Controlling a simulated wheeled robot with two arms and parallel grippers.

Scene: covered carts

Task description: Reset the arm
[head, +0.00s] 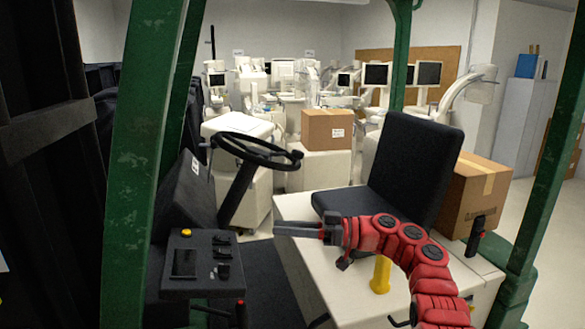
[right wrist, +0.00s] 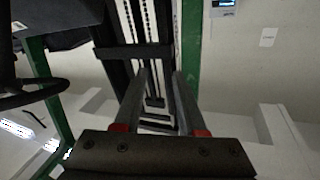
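My right arm (head: 388,236) is red with black joint caps. It rises from the lower right and bends over to the left. Its gripper (head: 277,229) points left, in front of the black seat and above the pale seat base. In the right wrist view, the two grey fingers (right wrist: 162,73) stand apart with nothing between them, so the gripper is open and empty. My left arm and gripper do not show.
A steering wheel (head: 256,151) and control panel (head: 199,264) stand left of the gripper. A black seat (head: 407,170) is behind the arm. Green posts (head: 150,130) frame the cart. Cardboard boxes (head: 327,129) and pale medical machines stand beyond.

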